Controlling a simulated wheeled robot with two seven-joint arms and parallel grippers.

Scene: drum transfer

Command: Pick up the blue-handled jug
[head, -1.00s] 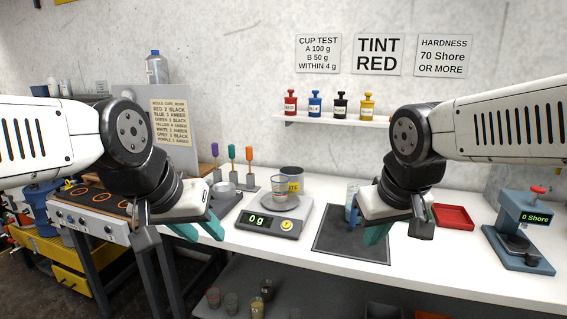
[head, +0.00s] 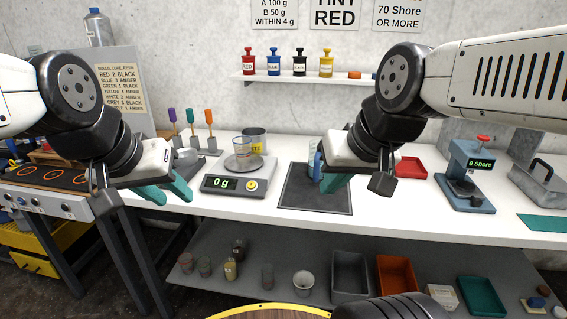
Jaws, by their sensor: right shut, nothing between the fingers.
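A jug with a blue part (head: 314,158) stands at the back of the dark mat on the bench in the head view. It is mostly hidden behind my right gripper, so its full shape does not show. My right gripper (head: 334,183) is shut and empty, in front of the jug in the picture; I cannot tell whether it touches it. My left gripper (head: 168,193) is over the bench's front edge, left of the scale. Its teal fingers look apart, with nothing between them.
A scale (head: 236,182) reading 0 g carries a clear cup (head: 242,150). The dark mat (head: 312,195) has bare room in front. A red tray (head: 410,167) and a hardness tester (head: 468,175) stand at right. Bins (head: 350,275) and cups fill the lower shelf.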

